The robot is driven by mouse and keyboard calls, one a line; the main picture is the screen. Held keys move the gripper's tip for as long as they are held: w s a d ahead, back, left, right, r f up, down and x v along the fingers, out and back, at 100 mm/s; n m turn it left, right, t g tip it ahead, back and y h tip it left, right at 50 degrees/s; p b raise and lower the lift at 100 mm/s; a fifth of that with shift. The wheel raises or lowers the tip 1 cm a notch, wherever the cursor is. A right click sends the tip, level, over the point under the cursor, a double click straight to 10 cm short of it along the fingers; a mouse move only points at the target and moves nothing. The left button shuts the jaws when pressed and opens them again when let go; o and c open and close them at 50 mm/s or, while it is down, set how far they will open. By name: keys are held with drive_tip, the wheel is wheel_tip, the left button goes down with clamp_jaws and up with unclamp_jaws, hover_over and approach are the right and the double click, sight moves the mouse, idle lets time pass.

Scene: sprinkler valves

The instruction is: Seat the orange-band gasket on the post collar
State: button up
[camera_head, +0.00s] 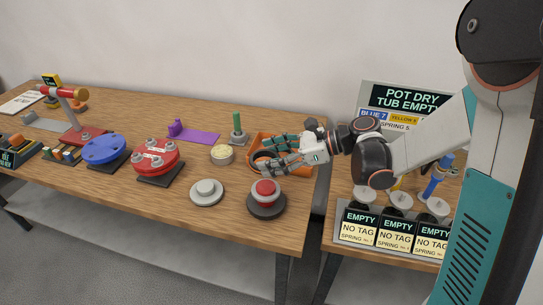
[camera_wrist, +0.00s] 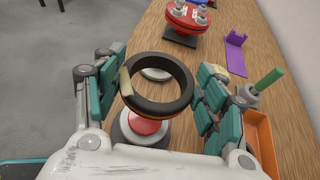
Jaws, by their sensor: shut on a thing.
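My gripper (camera_head: 270,156) is shut on a black ring gasket (camera_wrist: 178,106) with an orange band low on its side and a cream patch at its left. In the wrist view the ring lies between the teal fingers of my gripper (camera_wrist: 160,82), held in the air. A grey disc with a short raised centre (camera_head: 206,190) stands on the table; part of it shows through the ring (camera_wrist: 155,73). A red-topped post on a dark round base (camera_head: 266,190) stands right of that disc. It also shows below the ring (camera_wrist: 144,124). I cannot tell which is the post collar.
An orange tray (camera_head: 298,170) lies under my gripper. A green post (camera_head: 237,122), a cream-filled cup (camera_head: 222,154) and a purple bracket (camera_head: 198,135) stand nearby. Red (camera_head: 158,154) and blue (camera_head: 104,149) flanges stand left. A second table with EMPTY bins (camera_head: 395,232) is at right.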

sight(272, 187)
wheel_tip(272, 187, down, 8)
drive_tip(key=b, duration=0.7)
drive_tip(key=shift+r, duration=0.1)
drive_tip(key=shift+f+b, duration=1.05)
drive_tip(key=shift+f, duration=0.05)
idle(1.1)
drive_tip(key=o, duration=1.1)
drive_tip(key=shift+o, duration=0.2)
drive_tip(key=shift+d, duration=0.1)
drive_tip(key=p+v, duration=0.2)
drive_tip(key=v, duration=0.6)
